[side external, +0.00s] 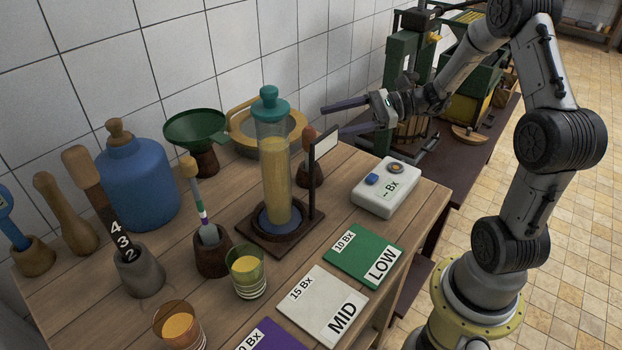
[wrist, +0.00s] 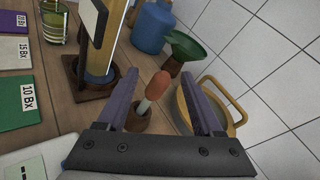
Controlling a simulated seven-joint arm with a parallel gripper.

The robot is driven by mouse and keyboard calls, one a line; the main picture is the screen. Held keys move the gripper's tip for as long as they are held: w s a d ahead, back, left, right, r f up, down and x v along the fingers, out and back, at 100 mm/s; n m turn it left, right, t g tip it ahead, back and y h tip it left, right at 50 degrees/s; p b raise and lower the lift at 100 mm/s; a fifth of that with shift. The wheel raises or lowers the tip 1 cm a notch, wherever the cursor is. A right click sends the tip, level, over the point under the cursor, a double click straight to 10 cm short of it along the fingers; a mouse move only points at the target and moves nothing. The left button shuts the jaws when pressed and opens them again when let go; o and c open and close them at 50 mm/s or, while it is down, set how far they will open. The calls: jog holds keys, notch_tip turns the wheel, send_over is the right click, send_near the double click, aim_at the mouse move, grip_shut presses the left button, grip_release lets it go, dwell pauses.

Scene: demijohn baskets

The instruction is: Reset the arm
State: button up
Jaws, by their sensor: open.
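My gripper (side external: 331,120) is raised above the back right part of the wooden table, its two purple fingers spread apart with nothing between them. In the wrist view my gripper (wrist: 158,77) is open as well. A dropper with a reddish bulb (wrist: 158,82) stands in a small brown holder (wrist: 138,120), seen between the fingers but below them. In the side view the dropper's bulb (side external: 308,134) shows just left of the fingers, partly hidden by a white plate (side external: 326,142).
A tall cylinder (side external: 275,185) of yellow liquid with a teal stopper stands left of my gripper. A white meter (side external: 386,187) lies below it. A green funnel (side external: 195,128), blue demijohn (side external: 140,180) and round wooden-rimmed sieve (wrist: 238,118) are nearby. Green machinery (side external: 403,55) stands behind.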

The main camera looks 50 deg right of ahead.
jog(key=s+a+r+n+h, duration=0.1)
jog(key=a+r+n, duration=0.2)
jog(key=s+a+r+n+g+h, duration=0.1)
jog(key=s+a+r+n, duration=0.1)
jog(key=a+r+n, duration=0.1)
jog(key=s+a+r+n+g+h, duration=0.1)
jog(key=a+r+n, duration=0.2)
jog(key=r+n, duration=0.1)
jog(key=shift+s+a+r, duration=0.25)
jog(key=shift+a+r, duration=0.15)
jog(key=s+a+f+n+g+h, duration=0.35)
jog(key=s+n, duration=0.25)
jog(key=s, duration=0.4)
jog(key=s+d+f+n+h, duration=0.3)
jog(key=s+d+n+h, duration=0.2)
jog(key=s, duration=0.3)
jog(key=shift+f+n, duration=0.25)
jog(key=shift+n, duration=0.25)
